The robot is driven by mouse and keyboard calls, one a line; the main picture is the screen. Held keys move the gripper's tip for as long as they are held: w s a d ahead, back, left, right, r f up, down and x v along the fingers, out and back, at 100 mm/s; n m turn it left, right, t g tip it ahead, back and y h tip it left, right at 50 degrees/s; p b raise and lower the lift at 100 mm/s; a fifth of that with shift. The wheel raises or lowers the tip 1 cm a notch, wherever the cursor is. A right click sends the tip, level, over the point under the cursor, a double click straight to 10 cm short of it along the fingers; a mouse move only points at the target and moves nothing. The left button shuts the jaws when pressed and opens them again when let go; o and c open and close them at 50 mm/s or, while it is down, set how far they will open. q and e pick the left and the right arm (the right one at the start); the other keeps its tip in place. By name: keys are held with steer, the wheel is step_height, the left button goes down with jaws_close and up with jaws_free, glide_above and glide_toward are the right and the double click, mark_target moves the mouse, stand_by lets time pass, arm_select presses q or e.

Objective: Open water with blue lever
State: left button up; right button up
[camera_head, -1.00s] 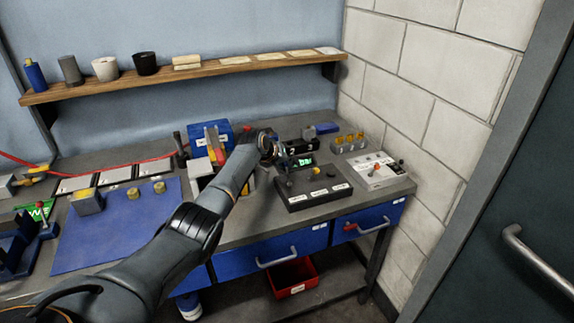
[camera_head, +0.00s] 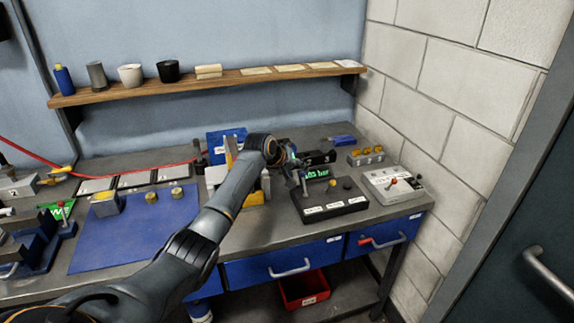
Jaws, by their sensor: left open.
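A black control box (camera_head: 335,212) with white labels and small levers stands on the workbench, right of centre. A green-lit display (camera_head: 317,173) reading "bar" is behind it. My left gripper (camera_head: 302,178) is over the box's left rear part, beside the display, with its fingers pointing away from me. It is open, and nothing shows between its fingers. A small upright lever is close to or behind the fingertips; I cannot tell if they touch. The lever colours are too small to tell, and no blue lever can be made out. My right gripper is not in view.
A grey-white panel (camera_head: 392,186) with a red knob is to the right by the brick wall. A block with yellow knobs (camera_head: 366,156) is behind it. A blue mat (camera_head: 135,235) lies on the left. A wooden shelf (camera_head: 225,82) hangs above the bench.

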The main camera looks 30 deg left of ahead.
arm_select(q)
steer(key=v, duration=0.6)
steer(key=shift+s+r, duration=0.25)
